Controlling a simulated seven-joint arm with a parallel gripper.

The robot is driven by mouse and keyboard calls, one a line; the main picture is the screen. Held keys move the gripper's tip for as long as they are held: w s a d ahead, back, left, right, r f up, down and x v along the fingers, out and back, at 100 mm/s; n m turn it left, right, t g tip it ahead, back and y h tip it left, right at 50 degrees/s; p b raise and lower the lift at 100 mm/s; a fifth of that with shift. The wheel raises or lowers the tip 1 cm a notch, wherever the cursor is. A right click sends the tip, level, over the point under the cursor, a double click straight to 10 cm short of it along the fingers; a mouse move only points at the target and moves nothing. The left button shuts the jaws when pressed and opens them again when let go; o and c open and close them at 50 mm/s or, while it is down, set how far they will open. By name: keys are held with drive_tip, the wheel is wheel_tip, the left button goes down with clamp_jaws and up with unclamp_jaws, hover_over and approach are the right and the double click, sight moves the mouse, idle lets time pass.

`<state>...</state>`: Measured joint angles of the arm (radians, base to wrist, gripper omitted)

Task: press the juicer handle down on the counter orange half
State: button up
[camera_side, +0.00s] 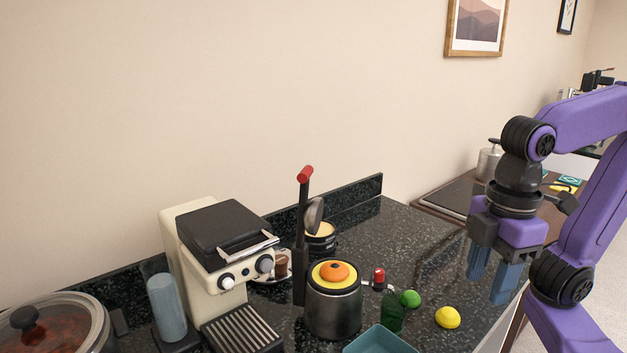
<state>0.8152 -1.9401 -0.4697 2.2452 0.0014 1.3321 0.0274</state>
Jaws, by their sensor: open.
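The juicer handle (304,185) is a dark upright lever with a red grip at its top, raised at the back of the counter's middle. An orange half (334,271) sits on a yellow ring on top of a dark metal cylindrical juicer body (333,314), just right of the lever's post. My gripper (489,281) points down at the right, above the counter's right edge. Its blue fingers are apart and nothing shows between them. It is well to the right of the handle and touches nothing that I can see.
A cream coffee machine (202,262) stands left of the juicer, with a blue cylinder (166,307) and a lidded pot (82,315) further left. A lime (410,299), a lemon (447,317), a dark green cup (393,317) and a teal tray (380,341) lie to the right. The back right counter is clear.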

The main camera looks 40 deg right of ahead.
wheel_tip(320, 180, up, 12)
drive_tip(key=w+a+f+n+t+h, duration=0.1)
drive_tip(key=w+a+n+t+h, duration=0.3)
drive_tip(key=w, duration=0.5)
drive_tip(key=w+a+n+t+h, duration=0.1)
drive_tip(key=w+a+n+h, duration=0.1)
drive_tip(key=w+a+h, duration=0.55)
drive_tip(key=w+a+r+n+t+h, duration=0.1)
drive_tip(key=w+a+n+t+h, duration=0.35)
drive_tip(key=w+a+n, duration=0.35)
approach(308, 171)
drive_tip(key=shift+t+y, duration=0.35)
drive_tip(key=shift+y, duration=0.05)
drive_tip(key=x, duration=1.2)
drive_tip(key=shift+w+d+f, duration=0.1)
drive_tip(key=shift+f, duration=0.2)
clamp_jaws()
